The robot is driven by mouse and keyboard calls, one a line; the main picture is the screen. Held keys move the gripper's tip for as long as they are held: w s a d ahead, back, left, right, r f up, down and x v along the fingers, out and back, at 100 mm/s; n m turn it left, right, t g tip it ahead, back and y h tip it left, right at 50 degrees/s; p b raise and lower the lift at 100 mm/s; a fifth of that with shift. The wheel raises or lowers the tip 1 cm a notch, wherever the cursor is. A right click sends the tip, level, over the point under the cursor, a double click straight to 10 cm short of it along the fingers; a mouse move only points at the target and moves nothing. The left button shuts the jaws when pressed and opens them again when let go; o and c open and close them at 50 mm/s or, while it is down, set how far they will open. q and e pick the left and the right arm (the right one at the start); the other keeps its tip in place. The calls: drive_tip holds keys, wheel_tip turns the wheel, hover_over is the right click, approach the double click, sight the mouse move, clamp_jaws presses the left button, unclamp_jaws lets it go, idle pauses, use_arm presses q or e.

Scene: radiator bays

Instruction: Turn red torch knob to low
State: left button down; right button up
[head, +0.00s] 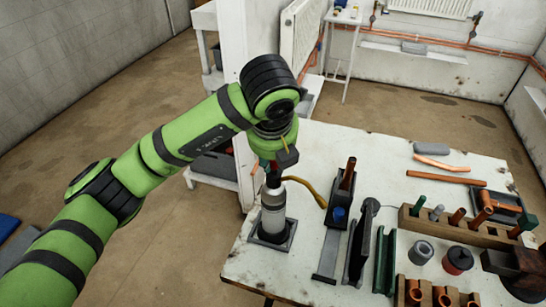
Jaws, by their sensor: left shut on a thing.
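The torch (273,218) is a grey cylinder standing upright in a dark square holder near the left part of the white bench. A curved yellow tube (307,187) shows beside its top, reaching right. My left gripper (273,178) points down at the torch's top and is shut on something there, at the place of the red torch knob. The knob is hidden by the fingers, and its setting cannot be read. My right gripper is not in view.
The white bench (340,135) holds a dark tool stand (330,255), a wooden rack (455,228) with copper fittings, and copper pipes (445,177) farther back. Two small cans stand at the right. A radiator (300,35) is behind.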

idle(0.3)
use_arm(q)
drive_tip(key=c, duration=0.9)
unclamp_jaws()
drive_tip(key=shift+r, duration=0.1)
drive_tip(key=v, duration=1.2)
drive_tip(key=shift+s, duration=0.1)
